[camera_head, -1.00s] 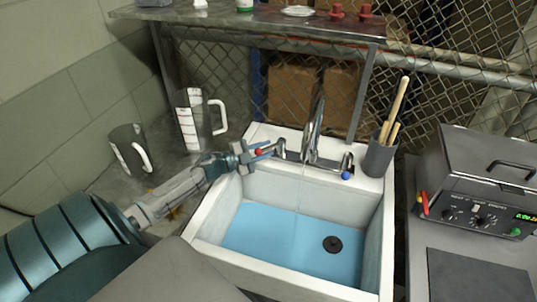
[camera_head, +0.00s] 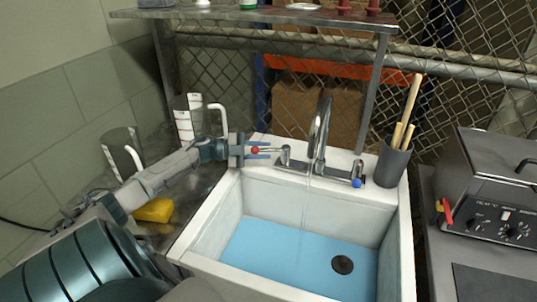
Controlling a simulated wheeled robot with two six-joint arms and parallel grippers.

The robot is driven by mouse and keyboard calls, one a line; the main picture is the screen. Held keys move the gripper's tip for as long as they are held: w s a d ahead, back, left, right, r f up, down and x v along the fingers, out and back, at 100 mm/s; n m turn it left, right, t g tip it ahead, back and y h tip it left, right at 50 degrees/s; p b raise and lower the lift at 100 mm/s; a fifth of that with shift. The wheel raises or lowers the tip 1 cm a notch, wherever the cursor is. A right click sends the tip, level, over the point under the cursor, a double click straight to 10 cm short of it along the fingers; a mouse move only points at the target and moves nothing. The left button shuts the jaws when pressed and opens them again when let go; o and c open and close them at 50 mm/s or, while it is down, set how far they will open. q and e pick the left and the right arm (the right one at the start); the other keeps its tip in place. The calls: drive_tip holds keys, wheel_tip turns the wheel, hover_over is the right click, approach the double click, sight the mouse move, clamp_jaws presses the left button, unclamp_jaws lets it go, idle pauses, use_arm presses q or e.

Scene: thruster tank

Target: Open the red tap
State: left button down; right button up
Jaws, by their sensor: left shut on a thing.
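The red tap (camera_head: 255,150) is a small red knob on a metal lever at the left of the sink's faucet (camera_head: 319,130). A thin stream of water falls from the faucet's spout into the white sink (camera_head: 210,225), which holds blue water. The blue tap (camera_head: 357,182) is at the right of the faucet, apart from the gripper. My right gripper is not in view.
A grey cup with wooden sticks (camera_head: 391,163) stands at the sink's back right corner. Two measuring jugs (camera_head: 186,122) (camera_head: 118,148) and a yellow sponge (camera_head: 154,210) are at the left. A heater box (camera_head: 489,180) stands at the right. A metal shelf (camera_head: 270,18) runs above.

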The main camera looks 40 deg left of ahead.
use_arm(q)
drive_tip(key=shift+f, duration=0.15)
drive_tip(key=c, duration=1.2)
unclamp_jaws()
drive_tip(key=shift+a, duration=0.15)
drive_tip(key=shift+o, duration=0.2)
drive_tip(key=shift+r, duration=0.4)
wheel_tip(320, 180, up, 2)
drive_tip(key=shift+r+b, duration=0.15)
drive_tip(key=shift+b, duration=0.4)
drive_tip(key=s+d+r+p, duration=0.2)
drive_tip(key=s+d+p, duration=0.6)
drive_tip(key=s+d, duration=0.3)
drive_tip(key=shift+s, duration=0.35)
